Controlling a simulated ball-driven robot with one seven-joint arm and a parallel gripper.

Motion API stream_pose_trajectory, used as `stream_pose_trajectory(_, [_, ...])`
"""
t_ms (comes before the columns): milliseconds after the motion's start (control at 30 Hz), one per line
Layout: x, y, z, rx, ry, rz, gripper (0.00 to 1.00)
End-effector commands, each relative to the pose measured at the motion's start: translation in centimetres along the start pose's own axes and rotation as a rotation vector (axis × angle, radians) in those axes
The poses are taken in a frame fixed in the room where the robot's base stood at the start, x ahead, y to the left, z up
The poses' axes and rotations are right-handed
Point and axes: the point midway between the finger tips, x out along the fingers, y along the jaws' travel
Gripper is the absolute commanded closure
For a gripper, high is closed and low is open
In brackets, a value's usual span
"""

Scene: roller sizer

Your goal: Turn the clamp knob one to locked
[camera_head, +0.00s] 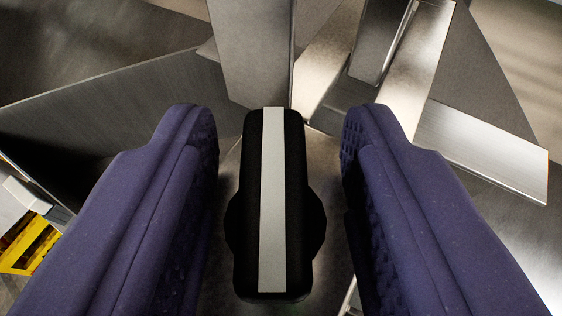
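A black clamp knob (249,200) with a pale stripe along its length sits in the middle of the camera_head view. Its long bar and its stripe run nearly straight up and down in the picture. A wider rounded part shows at both sides of the bar. My gripper (280,135) is open, with one purple finger on each side of the knob. A gap shows between the knob and each finger, so neither seems to touch it. Whether this is knob one, I cannot tell; no label shows.
Metal plates (250,50) and angled bars (480,150) stand just beyond the knob. A yellow object (30,245) shows at the lower left edge.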

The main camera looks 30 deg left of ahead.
Motion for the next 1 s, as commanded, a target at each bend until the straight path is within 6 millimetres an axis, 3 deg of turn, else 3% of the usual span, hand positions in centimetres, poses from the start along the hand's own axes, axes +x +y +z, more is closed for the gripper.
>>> stream_pose_trajectory(167, [-0.5, 0.0, 0.0, 0.000, -0.001, -0.001, 0.57])
stream_pose_trajectory(600, [-7.4, 0.0, -0.1, -0.001, -0.001, 0.000, 0.57])
stream_pose_trajectory(1000, [-7.8, 0.3, -0.1, 0.002, -0.001, 0.004, 0.57])
